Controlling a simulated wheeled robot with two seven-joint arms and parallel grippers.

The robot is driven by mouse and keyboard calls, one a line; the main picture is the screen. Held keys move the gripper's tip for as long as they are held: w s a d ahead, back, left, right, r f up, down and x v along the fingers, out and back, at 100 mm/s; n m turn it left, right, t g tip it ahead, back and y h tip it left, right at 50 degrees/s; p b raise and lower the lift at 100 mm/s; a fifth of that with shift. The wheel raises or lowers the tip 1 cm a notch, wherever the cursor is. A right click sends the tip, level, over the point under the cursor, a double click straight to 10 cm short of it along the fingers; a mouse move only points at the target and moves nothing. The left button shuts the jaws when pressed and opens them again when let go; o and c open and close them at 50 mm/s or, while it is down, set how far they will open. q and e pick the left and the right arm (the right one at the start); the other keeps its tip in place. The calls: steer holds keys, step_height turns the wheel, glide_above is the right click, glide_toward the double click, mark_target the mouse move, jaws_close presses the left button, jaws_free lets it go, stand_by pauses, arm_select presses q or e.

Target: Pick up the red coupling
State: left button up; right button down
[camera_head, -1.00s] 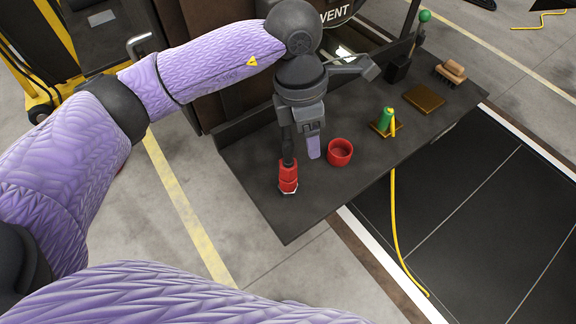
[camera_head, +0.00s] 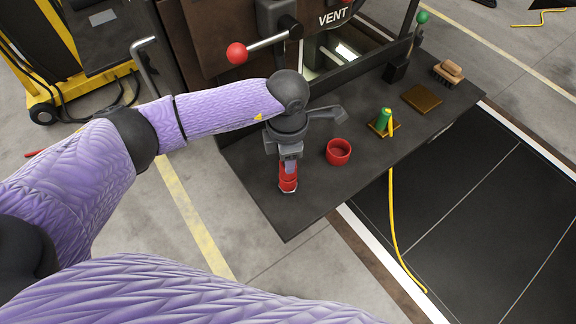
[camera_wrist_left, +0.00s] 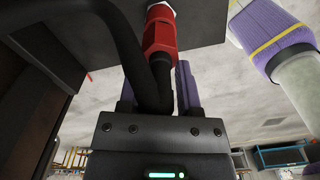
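The red coupling (camera_head: 288,185) is at the near left part of the dark bench, upright with a pale metal ring at its lower end. In the left wrist view the coupling (camera_wrist_left: 159,34) is faceted and sits on the end of a black hose (camera_wrist_left: 148,80). My left gripper (camera_head: 290,167) is above it, with a purple finger overlapping its upper part in the head view. In the left wrist view the fingers (camera_wrist_left: 155,85) look apart on both sides of the hose, short of the coupling's far end. Finger contact is hidden. My right gripper is out of view.
A red cup (camera_head: 338,152) stands close right of the gripper on the bench (camera_head: 285,222). Farther along are a green-and-yellow item (camera_head: 384,121), a brown plate (camera_head: 422,98) and a brush (camera_head: 448,71). A red-knobbed lever (camera_head: 237,53) projects behind my arm.

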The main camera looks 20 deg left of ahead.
arm_select(q)
jaws_close()
